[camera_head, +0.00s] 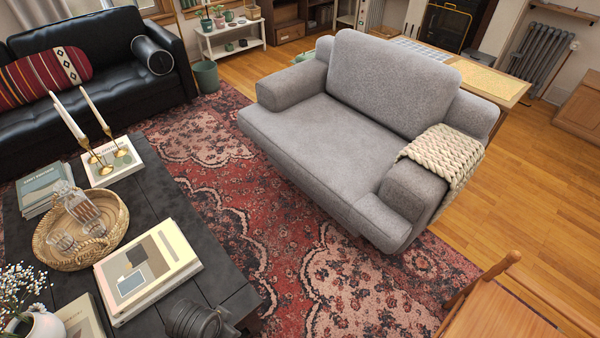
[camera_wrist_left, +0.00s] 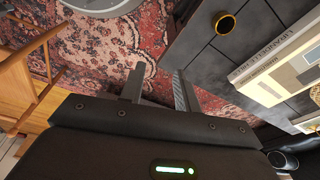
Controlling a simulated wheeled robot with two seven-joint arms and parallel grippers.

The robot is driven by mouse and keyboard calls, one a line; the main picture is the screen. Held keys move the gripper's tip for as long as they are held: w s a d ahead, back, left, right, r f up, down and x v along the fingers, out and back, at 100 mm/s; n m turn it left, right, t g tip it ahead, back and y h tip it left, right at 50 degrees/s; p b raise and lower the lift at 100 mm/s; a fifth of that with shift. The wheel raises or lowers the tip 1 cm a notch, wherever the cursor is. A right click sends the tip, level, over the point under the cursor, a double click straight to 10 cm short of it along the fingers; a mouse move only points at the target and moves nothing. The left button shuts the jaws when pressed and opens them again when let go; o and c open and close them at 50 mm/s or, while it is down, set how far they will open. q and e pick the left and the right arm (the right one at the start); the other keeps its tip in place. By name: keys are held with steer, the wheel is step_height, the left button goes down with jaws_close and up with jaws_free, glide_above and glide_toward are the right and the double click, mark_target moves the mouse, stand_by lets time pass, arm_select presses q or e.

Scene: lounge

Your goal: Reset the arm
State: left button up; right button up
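My left gripper (camera_wrist_left: 158,70) shows in the left wrist view. Its two dark fingers stand apart with patterned rug visible between them, so it is open and empty. The dark gripper body with a green light fills the bottom of that view. The coffee table (camera_wrist_left: 215,60) lies to the right of the fingers in that view, and no contact with it shows. Neither gripper nor arm appears in the head view. My right gripper is not in view.
The dark coffee table (camera_head: 165,195) bears a wicker tray (camera_head: 118,232), books (camera_head: 150,270) and brass candlesticks (camera_head: 100,150). A grey armchair (camera_head: 330,130) stands on the red rug (camera_head: 290,275). A wooden chair (camera_head: 500,310) is at lower right. Open rug lies between table and armchair.

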arm_select(q)
steer(key=s+a+r+n+t, duration=0.2)
steer(key=a+r+n, duration=0.2)
steer(key=a+r, duration=0.2)
step_height(320, 180, down, 26)
steer(key=f+g+b, duration=0.1)
steer(key=b, duration=0.1)
steer(key=s+a+f+b, duration=0.1)
steer(key=s+a+f, duration=0.1)
steer(key=s+f, duration=0.6)
steer(key=s+a+f+g+b, duration=0.1)
steer(key=s+a+f, duration=0.1)
steer(key=s+f, duration=0.7)
steer(key=shift+s+a+f+y, duration=0.25)
steer(key=shift+f+y, duration=0.15)
steer(key=shift+f, duration=0.55)
